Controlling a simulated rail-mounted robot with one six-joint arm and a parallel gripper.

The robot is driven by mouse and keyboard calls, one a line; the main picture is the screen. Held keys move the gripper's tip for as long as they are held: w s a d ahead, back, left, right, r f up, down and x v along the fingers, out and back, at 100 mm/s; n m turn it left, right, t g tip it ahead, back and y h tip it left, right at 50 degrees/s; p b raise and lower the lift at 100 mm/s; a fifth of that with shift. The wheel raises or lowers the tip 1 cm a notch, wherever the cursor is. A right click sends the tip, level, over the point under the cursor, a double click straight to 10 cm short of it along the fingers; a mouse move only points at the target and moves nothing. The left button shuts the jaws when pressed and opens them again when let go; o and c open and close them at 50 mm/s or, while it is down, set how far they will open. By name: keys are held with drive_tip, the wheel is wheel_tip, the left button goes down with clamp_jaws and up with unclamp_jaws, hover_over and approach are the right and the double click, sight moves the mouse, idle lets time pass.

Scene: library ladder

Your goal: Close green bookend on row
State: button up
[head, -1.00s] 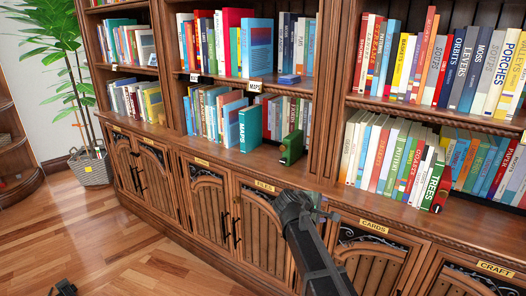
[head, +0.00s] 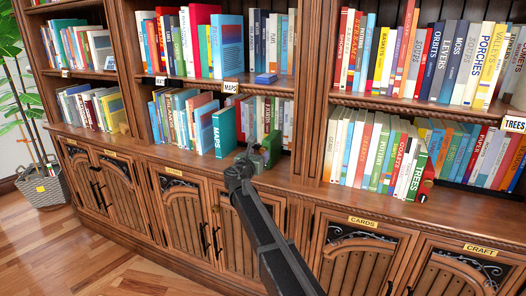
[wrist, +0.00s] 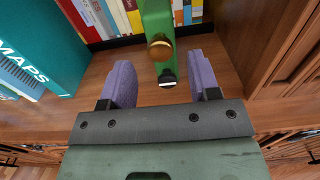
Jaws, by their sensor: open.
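The green bookend (head: 270,148) stands upright on the lower shelf ledge, in front of a row of books (head: 251,118). In the wrist view the green bookend (wrist: 157,18) has a brass knob (wrist: 160,47) and a dark, light-tipped piece below it. My gripper (wrist: 162,84) is open, its two purple fingers apart on either side of the bookend's near end, with nothing gripped. In the head view my gripper (head: 246,160) is at the bookend's left front and partly hides it. Whether a finger touches it I cannot tell.
A teal MAPS book (head: 224,133) stands just left of my gripper; it also shows in the wrist view (wrist: 40,45). A wooden upright (head: 310,110) is to the right. A blue book (head: 265,78) lies on the shelf above. Bare ledge lies in front.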

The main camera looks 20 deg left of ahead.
sight(262, 150)
drive_tip(key=w, duration=0.5)
drive_tip(key=shift+d, duration=0.1)
drive_tip(key=shift+c, duration=0.3)
clamp_jaws()
